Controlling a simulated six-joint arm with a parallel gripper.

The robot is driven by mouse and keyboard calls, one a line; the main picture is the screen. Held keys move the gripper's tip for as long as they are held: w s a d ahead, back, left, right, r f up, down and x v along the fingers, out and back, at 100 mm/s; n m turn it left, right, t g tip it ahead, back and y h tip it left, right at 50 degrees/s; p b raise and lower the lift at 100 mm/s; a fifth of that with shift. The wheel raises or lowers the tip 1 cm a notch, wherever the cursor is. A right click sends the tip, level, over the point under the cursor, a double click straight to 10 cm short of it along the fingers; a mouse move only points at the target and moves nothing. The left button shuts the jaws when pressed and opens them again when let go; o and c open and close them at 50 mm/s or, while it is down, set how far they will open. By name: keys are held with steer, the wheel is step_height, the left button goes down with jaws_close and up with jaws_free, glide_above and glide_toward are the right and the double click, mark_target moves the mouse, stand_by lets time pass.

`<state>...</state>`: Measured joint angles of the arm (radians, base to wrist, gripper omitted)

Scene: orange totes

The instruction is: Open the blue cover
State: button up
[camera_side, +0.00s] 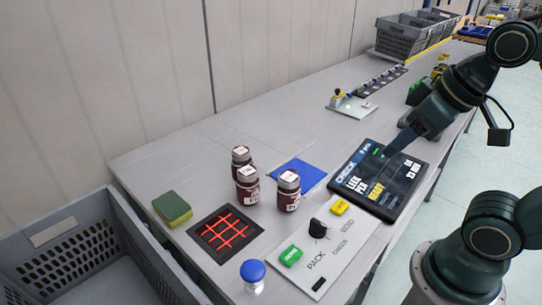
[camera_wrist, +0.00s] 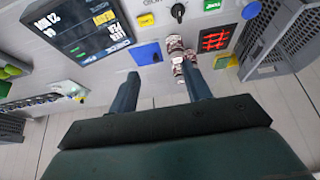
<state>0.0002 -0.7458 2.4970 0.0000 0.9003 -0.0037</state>
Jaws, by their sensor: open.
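A flat blue square (camera_side: 300,173) lies on the table behind the jars; it also shows in the wrist view (camera_wrist: 148,53). A small white container with a round blue top (camera_side: 252,270) stands at the table's front edge, and its blue top shows in the wrist view (camera_wrist: 251,10). I cannot tell which of these is the blue cover. My gripper (camera_side: 389,153) is above the dark display panel, apart from both blue things. In the wrist view its two fingers (camera_wrist: 163,82) are spread with nothing between them.
Three dark jars (camera_side: 247,186) stand beside the blue square. The display panel (camera_side: 392,203), a white button panel (camera_side: 318,268), a red-lit grid (camera_side: 225,232) and a green-yellow block (camera_side: 172,208) surround them. A grey crate (camera_side: 145,262) stands at left. The table's back left is clear.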

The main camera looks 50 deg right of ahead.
mark_target(292, 166)
steer(key=w+d+n+g, duration=0.2)
steer(key=w+n+g, duration=0.15)
steer(key=w, duration=0.95)
steer(key=w+d+f+n+g, duration=0.2)
steer(key=w+f+n, duration=0.3)
steer(key=w+f, duration=0.4)
steer(key=w, duration=0.5)
steer(key=shift+d, duration=0.2)
steer(key=shift+f+n, duration=0.2)
steer(key=shift+n, duration=0.05)
step_height(292, 166, down, 14)
steer(key=shift+r, duration=0.2)
steer(key=shift+d, duration=0.1)
jaws_close()
